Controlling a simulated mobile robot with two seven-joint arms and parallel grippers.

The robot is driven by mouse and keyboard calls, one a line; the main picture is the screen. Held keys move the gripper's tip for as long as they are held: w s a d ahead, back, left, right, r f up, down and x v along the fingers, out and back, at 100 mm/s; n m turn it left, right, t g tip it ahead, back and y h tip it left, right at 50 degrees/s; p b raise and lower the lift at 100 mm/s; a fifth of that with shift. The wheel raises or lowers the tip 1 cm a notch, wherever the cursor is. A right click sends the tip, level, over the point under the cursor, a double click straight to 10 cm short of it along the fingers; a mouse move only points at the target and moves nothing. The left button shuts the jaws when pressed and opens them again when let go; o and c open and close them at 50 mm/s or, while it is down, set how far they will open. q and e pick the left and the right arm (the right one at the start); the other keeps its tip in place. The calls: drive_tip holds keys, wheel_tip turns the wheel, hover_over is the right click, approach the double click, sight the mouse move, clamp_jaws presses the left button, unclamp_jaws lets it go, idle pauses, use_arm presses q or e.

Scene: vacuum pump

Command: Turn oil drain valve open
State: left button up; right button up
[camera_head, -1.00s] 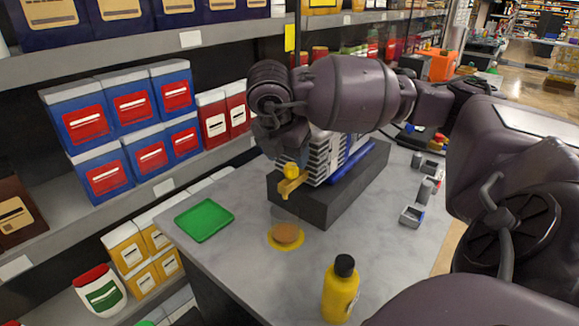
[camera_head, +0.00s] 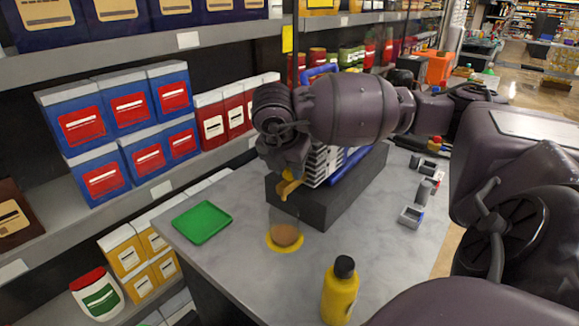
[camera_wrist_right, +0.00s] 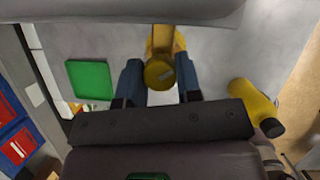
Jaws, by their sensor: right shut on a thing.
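The oil drain valve (camera_head: 288,188) is a yellow fitting low on the front of the pump (camera_head: 324,163). The pump has grey fins and blue parts and sits on a black block (camera_head: 335,203). My right gripper (camera_head: 286,172) is over the valve and hides its knob in the head view. In the right wrist view the round yellow knob (camera_wrist_right: 158,75) is between the two blue-grey fingers of my right gripper (camera_wrist_right: 159,88), which is shut on it. The yellow spout extends beyond the knob. My left gripper is not in view.
A clear cup with brown contents (camera_head: 285,236) stands on a yellow ring below the valve. A green tray (camera_head: 202,222) lies to the left, a yellow bottle (camera_head: 340,292) stands in front. Grey fixtures (camera_head: 412,216) are at right. Stocked shelves border the counter's left side.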

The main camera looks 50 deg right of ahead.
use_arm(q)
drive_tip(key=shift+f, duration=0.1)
use_arm(e)
drive_tip(key=shift+n, duration=0.3)
drive_tip(key=shift+n+t, duration=0.5)
drive_tip(key=shift+n, duration=0.7)
drive_tip(key=shift+s+n+t+y, duration=0.1)
drive_tip(key=shift+n+t+y, duration=0.3)
drive_tip(key=shift+n, duration=0.5)
drive_tip(key=n+y, duration=0.1)
drive_tip(key=n, duration=0.2)
drive_tip(key=shift+t, duration=0.3)
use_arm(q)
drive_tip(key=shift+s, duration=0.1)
use_arm(e)
drive_tip(key=shift+n+y, duration=0.5)
drive_tip(key=shift+n, duration=0.7)
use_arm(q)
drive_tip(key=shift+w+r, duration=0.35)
use_arm(e)
drive_tip(key=shift+t, duration=0.3)
